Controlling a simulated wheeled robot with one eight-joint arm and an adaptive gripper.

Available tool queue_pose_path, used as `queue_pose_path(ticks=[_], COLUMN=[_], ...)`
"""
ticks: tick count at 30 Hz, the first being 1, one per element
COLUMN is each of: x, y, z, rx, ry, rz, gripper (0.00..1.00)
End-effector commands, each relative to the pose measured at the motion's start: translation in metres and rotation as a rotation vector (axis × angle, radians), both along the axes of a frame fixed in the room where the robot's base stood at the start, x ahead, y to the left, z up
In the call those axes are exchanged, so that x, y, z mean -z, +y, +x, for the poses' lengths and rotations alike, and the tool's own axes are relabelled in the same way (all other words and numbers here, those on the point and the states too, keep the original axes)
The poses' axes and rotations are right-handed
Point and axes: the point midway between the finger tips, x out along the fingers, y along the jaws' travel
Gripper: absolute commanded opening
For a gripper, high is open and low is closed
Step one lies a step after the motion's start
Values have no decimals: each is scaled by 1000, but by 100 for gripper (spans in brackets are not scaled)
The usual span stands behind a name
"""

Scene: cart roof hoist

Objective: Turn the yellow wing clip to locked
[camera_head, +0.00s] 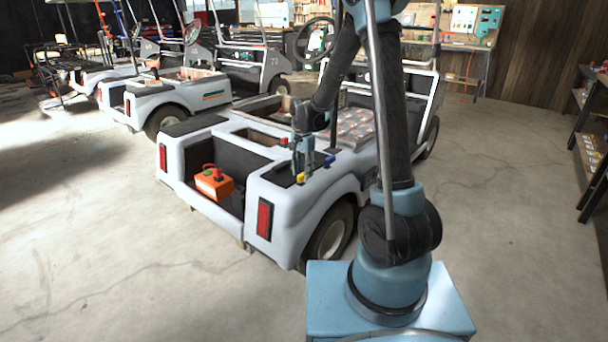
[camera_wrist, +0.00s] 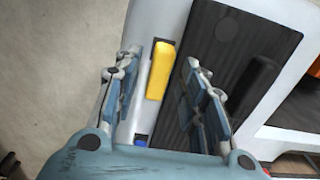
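The yellow wing clip (camera_wrist: 160,70) is a long bar on the pale rear body of the cart (camera_head: 315,193), at the edge of a dark panel. In the wrist view it lies between the two fingers of my gripper (camera_wrist: 162,60), with a gap on each side. My gripper is open and appears not to touch it. In the head view my gripper (camera_head: 303,163) points down at the cart's rear corner, and the yellow clip (camera_head: 300,178) shows small just below it. Whether the clip is locked cannot be told.
A blue part (camera_head: 329,161) sits near the clip on the cart; it also shows in the wrist view (camera_wrist: 141,141). An orange box (camera_head: 213,183) with a red top sits in the cart's rear recess. Other carts (camera_head: 165,95) stand behind. Open floor lies left.

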Motion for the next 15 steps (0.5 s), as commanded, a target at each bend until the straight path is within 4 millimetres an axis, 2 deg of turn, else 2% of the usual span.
queue_pose_path(ticks=[6, 14, 15], x=[11, 12, 12], y=[0, 0, 0], z=[0, 0, 0], rx=[0, 0, 0], ry=[0, 0, 0], rz=[0, 0, 0], gripper=[38, 38, 36])
